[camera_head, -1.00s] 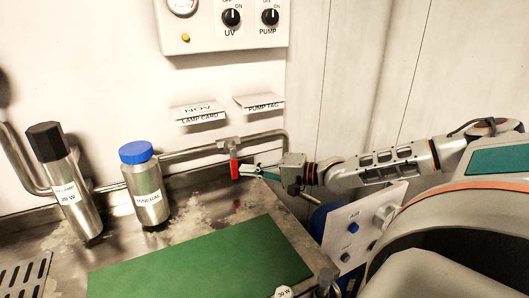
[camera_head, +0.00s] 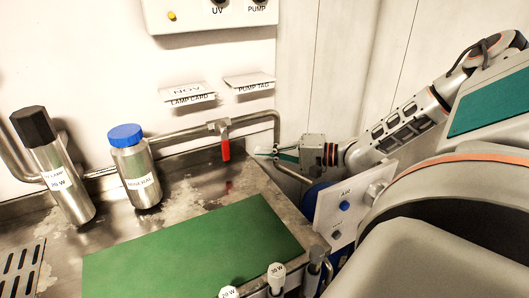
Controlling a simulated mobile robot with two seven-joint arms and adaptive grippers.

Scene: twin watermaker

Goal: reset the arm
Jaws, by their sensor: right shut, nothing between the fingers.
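My right arm comes in from the right edge of the head view. Its gripper (camera_head: 268,153) is shut and empty, its fingers pointing left in front of the wall pipe. It is to the right of the red valve handle (camera_head: 225,148), which hangs straight down from the pipe, with a gap between them. My left gripper is not in view.
A lamp canister (camera_head: 62,180) and a blue-capped mineral bottle (camera_head: 137,172) stand on the metal counter at left. A green mat (camera_head: 190,252) lies in front. A panel with knobs (camera_head: 342,208) is below my right arm. Card holders (camera_head: 187,95) are on the wall.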

